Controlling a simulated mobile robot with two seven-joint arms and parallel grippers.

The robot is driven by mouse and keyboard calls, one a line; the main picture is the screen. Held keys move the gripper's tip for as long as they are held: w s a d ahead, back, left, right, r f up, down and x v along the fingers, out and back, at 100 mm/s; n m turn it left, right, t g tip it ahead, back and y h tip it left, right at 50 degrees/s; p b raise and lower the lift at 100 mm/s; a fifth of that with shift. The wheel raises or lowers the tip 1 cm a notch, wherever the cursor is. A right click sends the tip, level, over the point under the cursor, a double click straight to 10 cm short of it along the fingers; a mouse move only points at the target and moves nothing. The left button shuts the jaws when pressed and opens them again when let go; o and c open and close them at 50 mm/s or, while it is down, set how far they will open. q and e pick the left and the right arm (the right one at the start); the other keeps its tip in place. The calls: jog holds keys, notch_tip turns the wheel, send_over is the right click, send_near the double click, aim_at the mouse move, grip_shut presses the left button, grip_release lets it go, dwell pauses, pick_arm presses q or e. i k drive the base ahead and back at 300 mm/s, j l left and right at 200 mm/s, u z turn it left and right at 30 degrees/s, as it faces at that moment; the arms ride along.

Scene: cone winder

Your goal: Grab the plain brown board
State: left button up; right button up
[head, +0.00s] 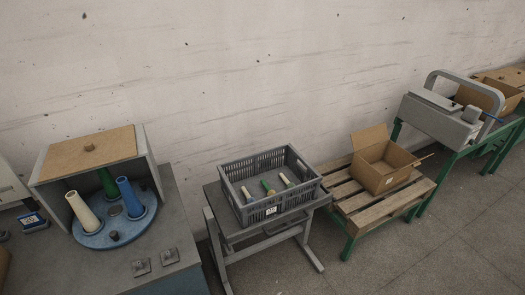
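A flat brown board (105,146) lies on top of the grey open-fronted housing (150,165) at the left. A small dark brown knob-like piece (89,147) sits near the middle of the board. Neither of my grippers is in view. Nothing covers the board from this side.
Below the board, a blue round plate (88,238) holds a cream, a green and a blue cone. A grey crate (268,215) with several spools stands on a trolley in the middle. An open carton (375,180) sits on a pallet-topped table. Floor (400,260) at the lower right is clear.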

aim_at(63, 159)
jog(key=u, duration=1.3)
